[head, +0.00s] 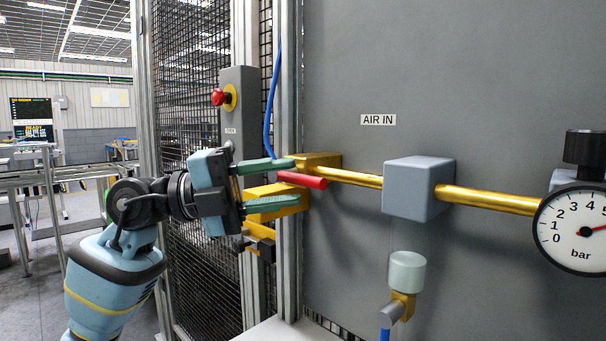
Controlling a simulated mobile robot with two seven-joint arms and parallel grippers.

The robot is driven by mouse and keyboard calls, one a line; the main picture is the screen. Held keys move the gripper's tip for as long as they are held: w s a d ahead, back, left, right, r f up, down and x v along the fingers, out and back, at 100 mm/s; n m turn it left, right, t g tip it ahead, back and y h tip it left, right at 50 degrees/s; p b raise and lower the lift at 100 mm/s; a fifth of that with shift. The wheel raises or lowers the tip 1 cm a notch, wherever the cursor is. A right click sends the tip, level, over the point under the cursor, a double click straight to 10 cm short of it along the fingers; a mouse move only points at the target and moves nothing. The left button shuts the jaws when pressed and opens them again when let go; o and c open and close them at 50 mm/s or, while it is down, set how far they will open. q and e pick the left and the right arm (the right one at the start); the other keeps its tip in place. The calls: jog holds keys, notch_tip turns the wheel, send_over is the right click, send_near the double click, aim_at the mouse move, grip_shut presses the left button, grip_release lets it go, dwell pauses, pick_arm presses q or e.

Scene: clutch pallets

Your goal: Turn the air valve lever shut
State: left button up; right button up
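The red valve lever (310,182) sits in front of the brass valve body (322,160) on the grey panel. It lies nearly level in the picture, roughly along the brass pipe (350,177). My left gripper (296,181) reaches in from the left with its two green fingers apart, one above and one below the lever's left end. I cannot tell whether either finger touches the lever. The upper finger covers part of the valve body. My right gripper is not in view.
A grey-blue block (410,188) sits on the pipe, with a clear bowl (407,271) below. A bar gauge (578,228) is at the right. An "AIR IN" label (378,120) is above. A yellow bracket (275,203) is beside the lower finger. A red emergency button (218,97) is on a post.

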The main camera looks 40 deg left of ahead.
aim_at(295, 181)
pick_arm(q)
jog(key=shift+p+x, duration=0.35)
jog(key=shift+x, duration=1.5)
jog(key=shift+c, duration=0.2)
grip_shut()
